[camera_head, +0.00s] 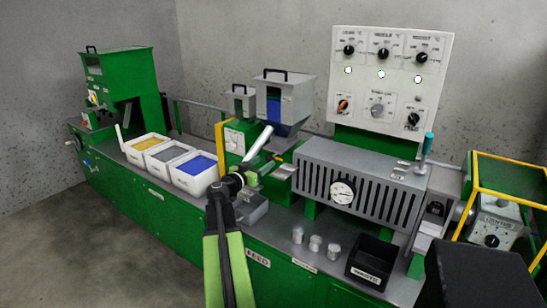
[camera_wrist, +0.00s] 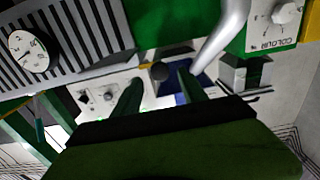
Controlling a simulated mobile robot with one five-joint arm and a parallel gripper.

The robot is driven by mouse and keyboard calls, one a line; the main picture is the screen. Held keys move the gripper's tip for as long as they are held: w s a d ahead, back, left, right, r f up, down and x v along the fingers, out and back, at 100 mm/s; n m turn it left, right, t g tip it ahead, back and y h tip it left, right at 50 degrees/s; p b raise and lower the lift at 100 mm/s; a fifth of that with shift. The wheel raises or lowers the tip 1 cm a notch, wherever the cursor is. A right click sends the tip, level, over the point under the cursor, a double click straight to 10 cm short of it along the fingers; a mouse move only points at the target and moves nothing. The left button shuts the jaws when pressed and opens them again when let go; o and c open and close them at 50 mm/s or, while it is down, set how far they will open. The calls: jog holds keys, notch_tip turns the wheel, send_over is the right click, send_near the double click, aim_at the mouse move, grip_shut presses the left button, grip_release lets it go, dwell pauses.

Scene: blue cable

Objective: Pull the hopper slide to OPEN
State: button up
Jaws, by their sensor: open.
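The hopper (camera_head: 293,104) is a grey bin with a black handle and a blue window, standing on the green machine behind my gripper. My gripper (camera_head: 254,172) is in front of the machine below this hopper, with its green fingers apart. In the wrist view my gripper (camera_wrist: 160,78) is open, and a dark round knob (camera_wrist: 160,72) shows between the fingertips. The knob looks like the end of the hopper slide; I cannot tell how far beyond the fingertips it is. The slide's body and its OPEN mark cannot be made out.
A slanted silver tube (camera_head: 259,142) is close to my gripper, also in the wrist view (camera_wrist: 222,35). A slotted grey barrel cover (camera_head: 345,180) with a gauge is at right. White bins (camera_head: 195,180) stand at left. Small cups (camera_head: 315,243) and a black tray (camera_head: 371,262) sit in front.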

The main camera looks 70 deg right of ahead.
aim_at(273, 156)
jog(key=x, duration=0.7)
jog(key=shift+d, duration=0.25)
grip_shut()
dwell(1.0)
